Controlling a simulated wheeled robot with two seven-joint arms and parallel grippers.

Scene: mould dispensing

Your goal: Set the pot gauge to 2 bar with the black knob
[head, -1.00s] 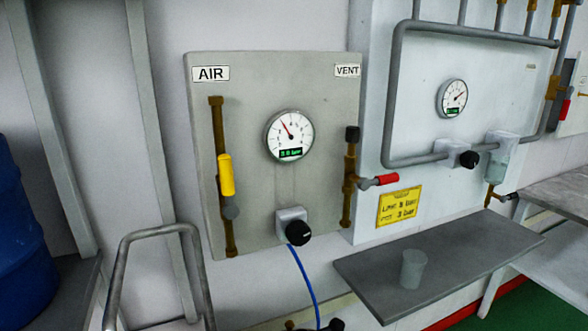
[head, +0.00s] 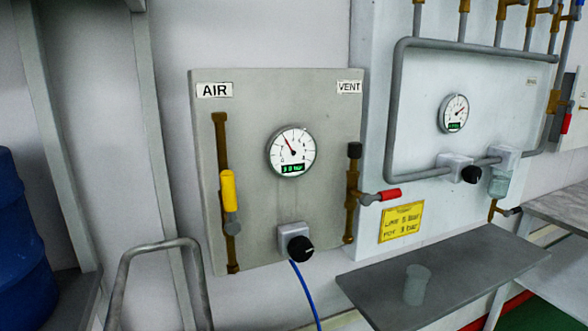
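A round white gauge (head: 292,151) sits on the grey panel marked AIR and VENT. Its needle points up and left, and its small green display seems to read 3.0 bar. Below it, a black knob (head: 300,249) with a white mark sits on a pale regulator block, and a blue hose (head: 305,293) hangs from there. A second gauge (head: 453,113) is on the white panel at right, its display too small to read, with another black knob (head: 471,174) below it. No label shows which gauge is the pot's. Neither gripper shows.
A yellow-handled valve (head: 229,190) and a red-handled valve (head: 381,196) flank the gauge. A yellow sign (head: 401,222) hangs at right. A grey shelf (head: 450,272) with a translucent cup (head: 416,285) juts out below. A metal rail (head: 150,246) stands at lower left.

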